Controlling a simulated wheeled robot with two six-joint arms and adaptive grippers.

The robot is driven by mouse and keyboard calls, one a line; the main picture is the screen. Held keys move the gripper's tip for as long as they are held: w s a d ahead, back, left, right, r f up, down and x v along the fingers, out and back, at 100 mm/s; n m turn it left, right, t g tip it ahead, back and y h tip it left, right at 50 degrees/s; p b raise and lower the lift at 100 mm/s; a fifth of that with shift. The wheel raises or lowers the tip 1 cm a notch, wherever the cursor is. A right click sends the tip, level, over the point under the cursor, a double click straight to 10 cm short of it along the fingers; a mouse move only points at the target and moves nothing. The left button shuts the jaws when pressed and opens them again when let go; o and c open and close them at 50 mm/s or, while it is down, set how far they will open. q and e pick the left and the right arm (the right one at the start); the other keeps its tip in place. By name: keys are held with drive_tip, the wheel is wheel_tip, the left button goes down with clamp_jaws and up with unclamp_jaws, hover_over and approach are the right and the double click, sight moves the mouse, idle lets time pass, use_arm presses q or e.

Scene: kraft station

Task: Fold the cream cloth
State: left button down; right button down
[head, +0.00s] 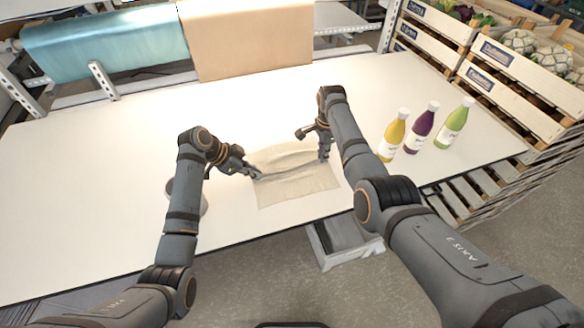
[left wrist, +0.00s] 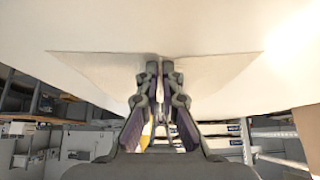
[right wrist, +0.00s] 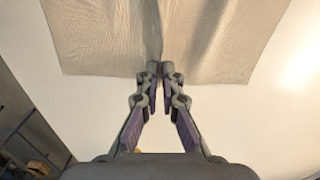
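The cream cloth (head: 300,188) lies near the front edge of the white table, with a raised ridge running across it between my two grippers. My left gripper (head: 258,174) is at its left edge; in the left wrist view the fingertips (left wrist: 160,68) are close together with a pinch of the cloth (left wrist: 215,72) between them. My right gripper (head: 324,158) is at its right edge; in the right wrist view the fingertips (right wrist: 160,70) pinch a crease of the cloth (right wrist: 222,40). The exact grip is small in the head view.
Yellow (head: 393,135), purple (head: 421,128) and green (head: 455,123) bottles stand to the right. A round grey object (head: 201,203) is partly hidden behind my left arm. Blue (head: 100,45) and tan (head: 245,45) sheets hang at the back. Crates (head: 500,80) stand right. The table's left side is clear.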

use_arm(q)
drive_tip(key=shift+f, duration=0.1)
idle(0.7)
